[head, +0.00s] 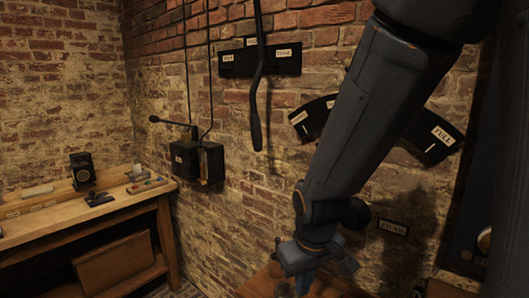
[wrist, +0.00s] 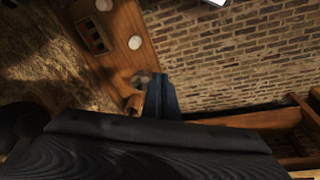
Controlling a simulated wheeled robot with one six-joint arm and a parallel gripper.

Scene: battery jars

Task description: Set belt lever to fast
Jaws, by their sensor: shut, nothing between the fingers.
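A long dark lever (head: 257,110) hangs down the brick wall in the head view, in front of a black plate (head: 240,67). It looks like the belt lever. Its lower end hangs near vertical, between the plate's left label (head: 228,57) and right label (head: 283,53); both are too small to read surely. My gripper (head: 318,268) is low at the right of the lever, well apart from it, above a wooden surface. The closed fingers show as a blue-grey shape in the wrist view (wrist: 160,95). They hold nothing. The lever is not seen in the wrist view.
A curved black plate (head: 433,140) marked FULL is partly behind my arm, with a STEAM label (head: 393,228) below. A black box (head: 197,160) with a side handle is on the wall left of the lever. A wooden workbench (head: 60,218) stands at left.

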